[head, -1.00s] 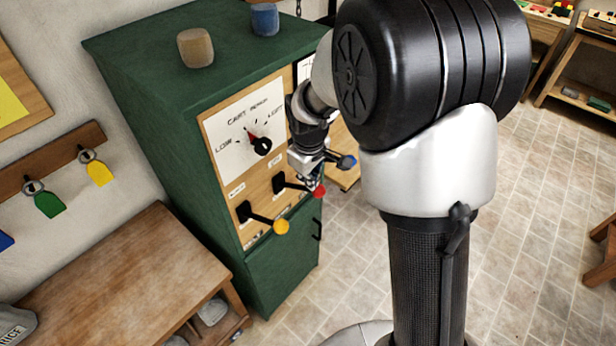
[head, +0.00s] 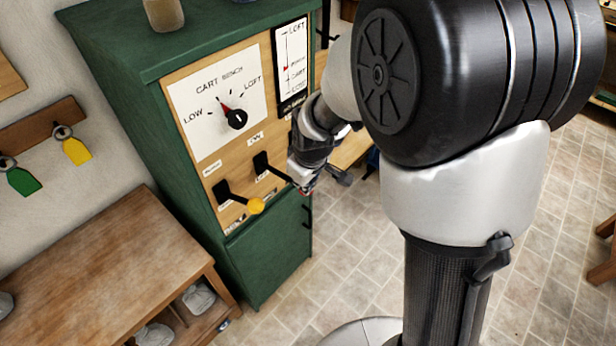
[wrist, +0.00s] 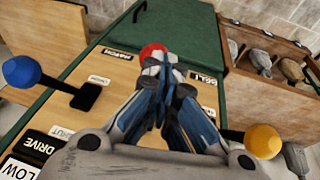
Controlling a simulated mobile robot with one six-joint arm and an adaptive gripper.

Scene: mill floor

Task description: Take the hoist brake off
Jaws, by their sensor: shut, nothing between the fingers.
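The green hoist cabinet (head: 130,110) has a wooden panel with levers. One lever ends in a yellow ball (head: 256,206), which is at the right of the wrist view (wrist: 263,141). Another has a red ball (wrist: 152,51), mostly hidden behind my gripper in the head view. A third has a blue ball (wrist: 22,71) at the left of the wrist view. I cannot clearly read which label marks the brake. My gripper (wrist: 158,72) is shut and empty, its fingertips overlapping the red ball in view; I cannot tell if they touch it.
A dial (head: 236,118) and a vertical scale (head: 291,66) are above the levers. A wooden bench (head: 120,250) stands left of the cabinet, with colored tags (head: 75,150) on the wall above. Tiled floor to the right is open.

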